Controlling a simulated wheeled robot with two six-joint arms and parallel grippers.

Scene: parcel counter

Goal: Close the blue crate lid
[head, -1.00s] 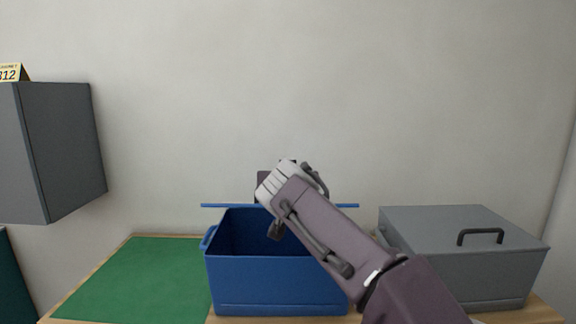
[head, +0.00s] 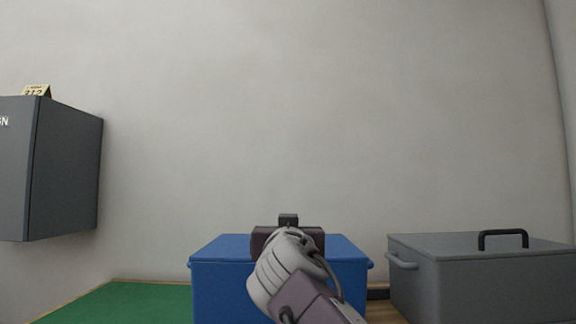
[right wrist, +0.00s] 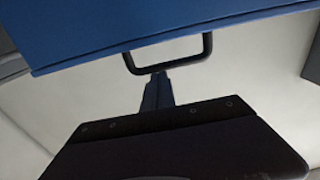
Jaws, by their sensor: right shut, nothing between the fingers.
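The blue crate (head: 220,292) stands in the lower middle of the head view. Its blue lid (head: 222,246) lies over the top and looks flat; I cannot tell whether a small gap is left at the rim. In the right wrist view the blue lid (right wrist: 100,28) fills the top, with a black loop handle (right wrist: 170,68) at its edge. My right gripper (head: 288,219) is above the lid in the head view. In the right wrist view its shut fingers (right wrist: 157,88) are close to the handle, with nothing held; contact is unclear. My left gripper is not in view.
A grey lidded box (head: 460,285) with a black handle stands to the right. A green mat (head: 130,302) lies to the left.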

